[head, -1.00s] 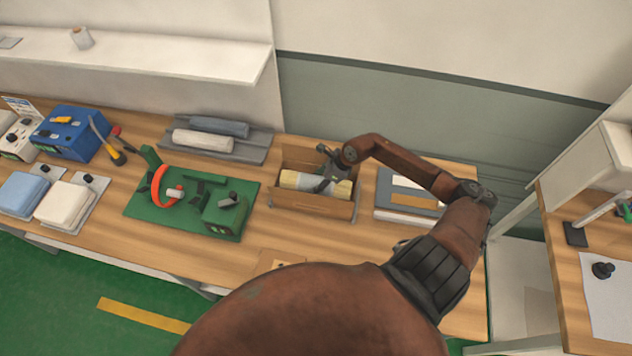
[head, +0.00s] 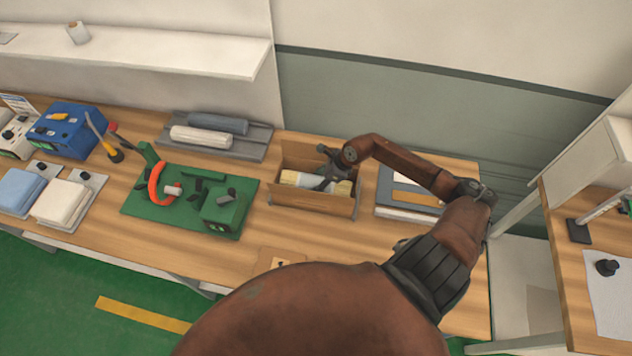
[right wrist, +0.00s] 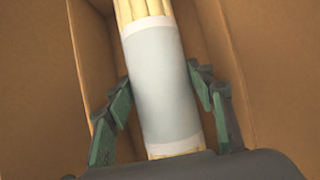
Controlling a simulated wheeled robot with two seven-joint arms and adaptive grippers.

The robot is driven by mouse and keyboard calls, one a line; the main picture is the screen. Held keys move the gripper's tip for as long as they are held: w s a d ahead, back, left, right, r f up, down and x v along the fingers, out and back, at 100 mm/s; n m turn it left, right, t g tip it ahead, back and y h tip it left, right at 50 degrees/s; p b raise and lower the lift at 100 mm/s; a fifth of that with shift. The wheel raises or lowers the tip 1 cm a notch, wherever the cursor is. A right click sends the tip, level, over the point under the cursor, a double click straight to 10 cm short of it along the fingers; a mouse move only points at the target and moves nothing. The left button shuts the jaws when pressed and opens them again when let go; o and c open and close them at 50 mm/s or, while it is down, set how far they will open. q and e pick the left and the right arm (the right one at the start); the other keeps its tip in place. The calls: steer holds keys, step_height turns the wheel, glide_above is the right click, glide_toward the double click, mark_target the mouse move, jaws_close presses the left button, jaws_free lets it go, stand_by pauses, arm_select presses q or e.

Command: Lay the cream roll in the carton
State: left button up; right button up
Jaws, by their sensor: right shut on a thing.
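The cream roll (head: 290,177) has a pale grey band around its middle and lies lengthwise inside the open carton (head: 312,202), below its rim. The front wall hides its lower side. My right gripper (head: 326,182) reaches down into the carton and is shut on the roll's banded middle. In the right wrist view, the roll (right wrist: 163,85) lies between the two green-padded fingers of my gripper (right wrist: 160,88), with brown carton walls (right wrist: 268,55) on both sides. I cannot tell whether the roll touches the carton's floor. My left gripper is not in view.
Left of the carton is a green fixture board (head: 150,205) with an orange ring. Behind it a grey tray (head: 240,146) holds a white roll (head: 200,137) and a blue-grey roll (head: 218,123). Flat folders (head: 385,202) lie close on the carton's right.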

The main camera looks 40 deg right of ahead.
steer(key=shift+f+b, duration=0.85)
steer(key=shift+f, duration=0.25)
steer(key=o, duration=1.5)
